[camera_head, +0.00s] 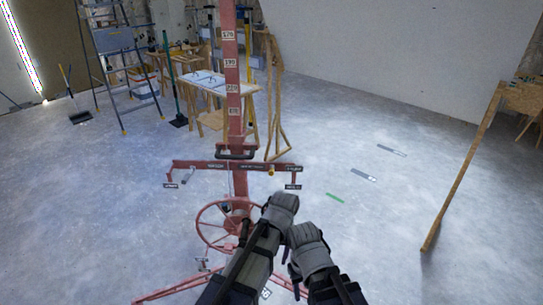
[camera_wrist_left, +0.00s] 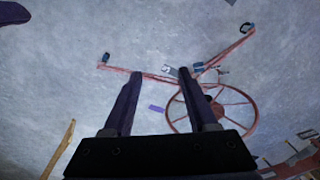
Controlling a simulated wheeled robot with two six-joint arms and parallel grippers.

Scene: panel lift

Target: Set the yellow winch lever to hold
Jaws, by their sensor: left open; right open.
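The red panel lift stands in the middle of the head view, with a mast (camera_head: 234,75), a crossbar (camera_head: 220,166) and a spoked handwheel (camera_head: 203,218). A small yellow piece (camera_head: 271,172), which looks like the winch lever's end, sits on the crossbar's right half near a dark label; its setting is too small to read. My left gripper (camera_head: 284,200) is below and right of it, apart from it. In the left wrist view its fingers (camera_wrist_left: 160,75) are open and empty, the handwheel (camera_wrist_left: 240,108) beyond. My right gripper (camera_head: 304,238) is lower and right, open, its fingertips hard to see.
The lift's red legs (camera_head: 170,291) spread over the floor. A wooden post (camera_head: 462,165) stands at right. The floor between lift and post is mostly clear.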

